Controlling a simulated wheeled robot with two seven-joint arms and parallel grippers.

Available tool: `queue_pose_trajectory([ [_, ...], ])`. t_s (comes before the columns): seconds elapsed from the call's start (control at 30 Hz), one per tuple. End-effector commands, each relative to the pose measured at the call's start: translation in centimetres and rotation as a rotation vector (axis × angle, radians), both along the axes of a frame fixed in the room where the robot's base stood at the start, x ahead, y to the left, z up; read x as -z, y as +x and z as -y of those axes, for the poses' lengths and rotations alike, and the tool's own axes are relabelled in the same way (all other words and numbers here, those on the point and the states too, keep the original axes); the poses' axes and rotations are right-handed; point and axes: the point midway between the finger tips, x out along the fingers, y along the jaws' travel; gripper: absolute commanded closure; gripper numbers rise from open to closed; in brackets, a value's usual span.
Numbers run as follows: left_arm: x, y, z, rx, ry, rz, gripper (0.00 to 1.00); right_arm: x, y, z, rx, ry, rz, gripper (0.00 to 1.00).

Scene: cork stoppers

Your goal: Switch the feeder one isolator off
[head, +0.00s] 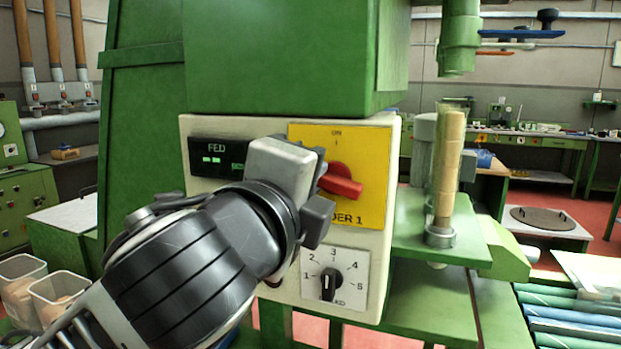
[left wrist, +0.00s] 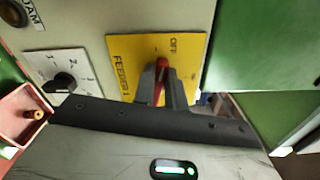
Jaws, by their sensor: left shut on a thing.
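The feeder one isolator is a yellow plate (head: 372,150) on a pale control box, marked ON at its top. Its red handle (head: 346,186) lies roughly crosswise and slopes slightly down to the right, away from the ON mark. My left gripper (head: 322,190) covers the plate's left part. In the left wrist view, the gripper (left wrist: 162,92) is shut on the red handle (left wrist: 160,70), with a dark finger on each side. The yellow plate (left wrist: 195,50) shows OFF and FEEDER 1 there, turned sideways. My right gripper is in neither view.
A numbered dial (head: 331,284) sits below the plate, and a dark FED panel (head: 215,157) with lit green marks is at upper left. A green machine body (head: 290,60) overhangs the box. A cork-filled tube (head: 448,170) stands to the right.

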Motion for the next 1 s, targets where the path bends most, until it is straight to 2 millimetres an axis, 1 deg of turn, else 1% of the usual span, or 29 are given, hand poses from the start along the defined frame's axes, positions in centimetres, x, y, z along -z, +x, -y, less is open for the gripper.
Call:
queue_pose_trajectory([
  [0.2, 0.24, 0.04, -0.04, 0.0, -0.138, -0.045, 1.0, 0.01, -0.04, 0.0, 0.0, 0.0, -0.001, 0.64],
  [0.4, 0.37, 0.05, -0.06, -0.001, -0.213, -0.069, 1.0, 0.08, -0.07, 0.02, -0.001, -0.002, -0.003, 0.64],
  [0.63, 0.41, 0.04, -0.07, -0.001, -0.251, -0.08, 1.0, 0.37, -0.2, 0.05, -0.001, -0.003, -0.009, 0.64],
  [1.0, 0.39, 0.04, -0.06, 0.0, -0.257, -0.081, 1.0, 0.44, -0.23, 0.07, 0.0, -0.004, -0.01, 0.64],
])
